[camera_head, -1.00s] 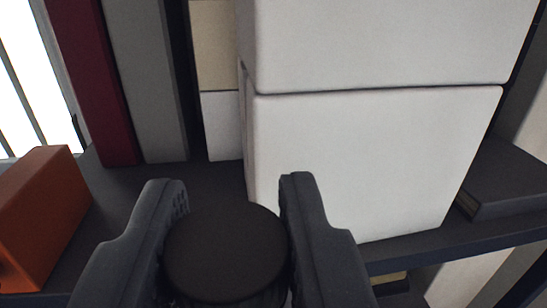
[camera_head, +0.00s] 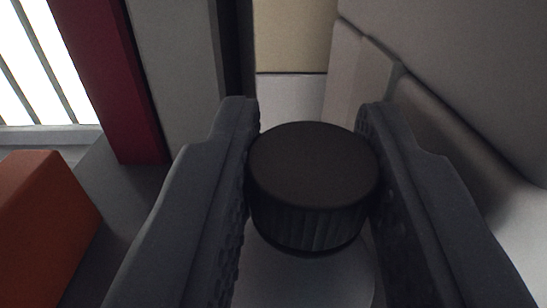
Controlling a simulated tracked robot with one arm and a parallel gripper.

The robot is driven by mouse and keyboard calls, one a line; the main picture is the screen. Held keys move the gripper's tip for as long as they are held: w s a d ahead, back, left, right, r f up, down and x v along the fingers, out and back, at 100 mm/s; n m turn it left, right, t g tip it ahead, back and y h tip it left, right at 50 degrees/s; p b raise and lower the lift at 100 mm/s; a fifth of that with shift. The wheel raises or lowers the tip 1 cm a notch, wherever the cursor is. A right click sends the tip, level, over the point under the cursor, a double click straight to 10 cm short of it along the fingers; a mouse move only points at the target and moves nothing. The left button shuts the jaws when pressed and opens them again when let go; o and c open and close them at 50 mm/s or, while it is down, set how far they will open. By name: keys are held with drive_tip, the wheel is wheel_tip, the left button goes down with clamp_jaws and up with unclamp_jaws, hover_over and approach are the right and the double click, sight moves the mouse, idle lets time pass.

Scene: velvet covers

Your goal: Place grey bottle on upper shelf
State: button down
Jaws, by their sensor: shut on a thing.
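The grey bottle (camera_head: 300,278) has a round dark ribbed cap (camera_head: 315,168) and a pale body, partly hidden below the cap. My gripper (camera_head: 308,115) is shut on it, with one finger on each side of the cap. The bottle looks upright. The dark grey shelf (camera_head: 122,210) shows to the left of the gripper. Whether the bottle's base touches the shelf is hidden.
A dark red upright (camera_head: 108,80) and a grey upright (camera_head: 172,75) stand at the back left. An orange block (camera_head: 45,225) lies at the left. Bare shelf shows between the block and my gripper.

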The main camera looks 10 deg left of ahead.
drive_tip(key=shift+w+a, duration=0.15)
drive_tip(key=shift+w, duration=0.1)
drive_tip(key=shift+w+a+f, duration=0.1)
drive_tip(key=shift+w+f, duration=0.1)
drive_tip(key=shift+f, duration=0.1)
drive_tip(key=shift+f+b, duration=1.4)
drive_tip(key=shift+f, duration=0.15)
drive_tip(key=c, duration=1.4)
unclamp_jaws()
drive_tip(key=s+b, duration=0.1)
drive_tip(key=s, duration=0.3)
drive_tip(key=s+d+b, duration=0.1)
drive_tip(key=s+b, duration=0.1)
drive_tip(key=s, duration=0.2)
drive_tip(key=s+d+b, duration=0.1)
drive_tip(key=s, duration=0.3)
drive_tip(key=shift+d+b, duration=0.1)
drive_tip(key=shift+b, duration=0.2)
